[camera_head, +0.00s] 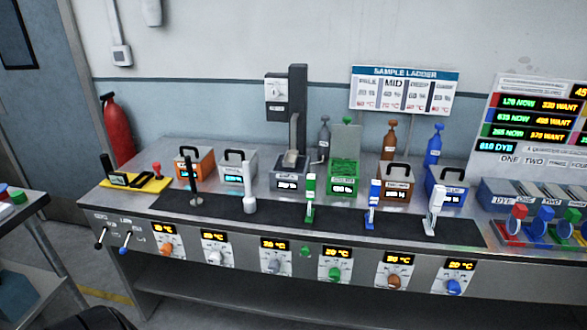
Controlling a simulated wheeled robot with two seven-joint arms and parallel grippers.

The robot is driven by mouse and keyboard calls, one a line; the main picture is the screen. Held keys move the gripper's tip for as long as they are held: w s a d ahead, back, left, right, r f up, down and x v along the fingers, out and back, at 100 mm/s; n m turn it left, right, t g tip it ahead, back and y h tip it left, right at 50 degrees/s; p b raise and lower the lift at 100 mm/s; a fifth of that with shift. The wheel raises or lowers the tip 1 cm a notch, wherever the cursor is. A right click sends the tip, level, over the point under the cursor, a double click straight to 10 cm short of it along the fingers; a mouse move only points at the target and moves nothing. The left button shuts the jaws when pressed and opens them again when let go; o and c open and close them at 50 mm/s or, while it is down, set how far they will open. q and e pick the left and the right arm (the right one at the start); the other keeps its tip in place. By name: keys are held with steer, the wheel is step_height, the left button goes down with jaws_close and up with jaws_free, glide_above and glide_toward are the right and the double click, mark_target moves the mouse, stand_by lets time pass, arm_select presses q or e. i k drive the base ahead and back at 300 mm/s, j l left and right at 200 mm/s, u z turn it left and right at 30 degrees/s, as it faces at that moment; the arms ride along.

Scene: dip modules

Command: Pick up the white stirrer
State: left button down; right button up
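Neither of my grippers is in view.
Behind the mat stand handled boxes, orange (195,165), green (343,177) and blue (446,186), and a tall dark stand (298,100). A yellow tray (136,181) lies at the bench's left. Dials (334,274) line the front. Coloured valves (543,223) fill the right.

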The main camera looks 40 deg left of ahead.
mark_target(249, 203)
steer(key=u, duration=1.55)
steer(key=z, duration=0.25)
steer(key=i+j+z, duration=0.2)
steer(key=j, duration=0.15)
steer(key=i+j+z, duration=0.1)
steer(key=j+z, duration=0.15)
steer(key=i+j+z, duration=0.2)
steer(key=j, duration=0.25)
steer(key=j+z, duration=0.2)
steer(key=j, duration=0.15)
